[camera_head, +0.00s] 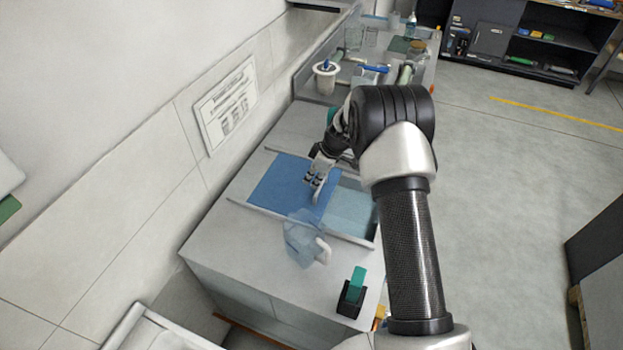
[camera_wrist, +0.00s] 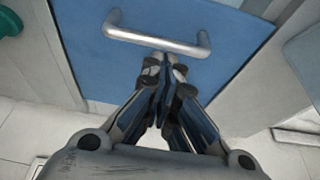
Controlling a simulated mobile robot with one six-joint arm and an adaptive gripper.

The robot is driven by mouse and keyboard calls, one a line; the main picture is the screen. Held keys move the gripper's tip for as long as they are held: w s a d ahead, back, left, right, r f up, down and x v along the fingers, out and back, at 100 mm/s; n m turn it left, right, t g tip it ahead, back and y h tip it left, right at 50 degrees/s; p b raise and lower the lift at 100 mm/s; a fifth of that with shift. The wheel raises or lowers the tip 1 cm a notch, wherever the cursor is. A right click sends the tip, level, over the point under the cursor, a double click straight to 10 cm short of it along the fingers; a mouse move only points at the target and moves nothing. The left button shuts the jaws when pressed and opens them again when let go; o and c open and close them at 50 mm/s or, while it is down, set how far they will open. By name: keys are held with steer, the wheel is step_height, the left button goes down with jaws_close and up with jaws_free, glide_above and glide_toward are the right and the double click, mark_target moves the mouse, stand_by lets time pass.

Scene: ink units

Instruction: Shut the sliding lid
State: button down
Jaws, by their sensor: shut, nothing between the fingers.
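A blue sliding lid (camera_head: 281,183) lies flat in a rail frame on the grey counter top in the head view. It covers the left part of the opening, and the light-blue inside (camera_head: 350,208) shows to its right. The lid (camera_wrist: 215,22) fills the upper middle of the wrist view, with a silver bar handle (camera_wrist: 157,38) on it. My gripper (camera_wrist: 166,60) is shut and empty, its fingertips at the near side of the handle bar; I cannot tell if they touch it. In the head view my gripper (camera_head: 318,178) is over the lid's right part.
A clear bluish jug (camera_head: 303,240) stands just in front of the frame. A black and green item (camera_head: 352,292) sits at the counter's front right. A white pot (camera_head: 325,76) and bottles stand farther back. The wall runs along the left.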

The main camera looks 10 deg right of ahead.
steer(key=s+d+b, duration=0.7)
steer(key=s+d, duration=0.3)
steer(key=d, duration=0.5)
steer(key=shift+s+d+b, duration=0.15)
steer(key=shift+d+b, duration=0.1)
steer(key=shift+b, duration=0.1)
